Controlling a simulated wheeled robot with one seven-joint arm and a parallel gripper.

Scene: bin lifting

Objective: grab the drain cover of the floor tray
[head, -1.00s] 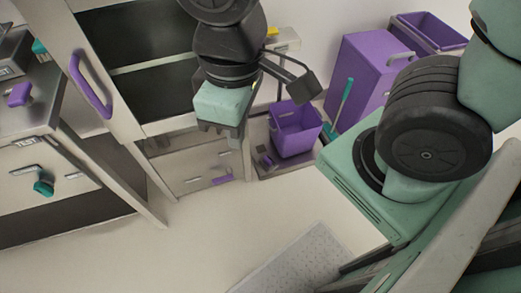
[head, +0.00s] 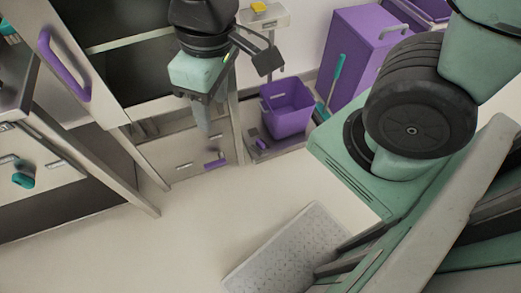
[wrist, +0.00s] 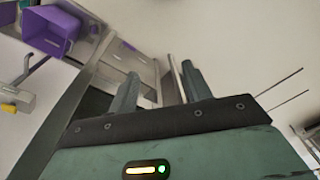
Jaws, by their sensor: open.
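My gripper (head: 204,112) hangs in the upper middle of the head view, in front of the cabinet drawers and left of the purple bin. In the wrist view my gripper (wrist: 160,85) has its two fingers apart with nothing between them. A light grey patterned flat panel (head: 285,250) lies on the floor at the bottom middle of the head view, well apart from the gripper. A low tray (head: 285,150) stands on the floor under the purple bin, with a small dark piece (head: 261,144) at its front left. I cannot tell which of these is the drain cover.
The purple bin (head: 287,118) stands against the back wall. A larger purple box (head: 362,55) and a teal-handled tool (head: 336,75) are right of it. A cabinet with a purple handle (head: 64,65) is at left. The floor between the drawers and the patterned panel is clear.

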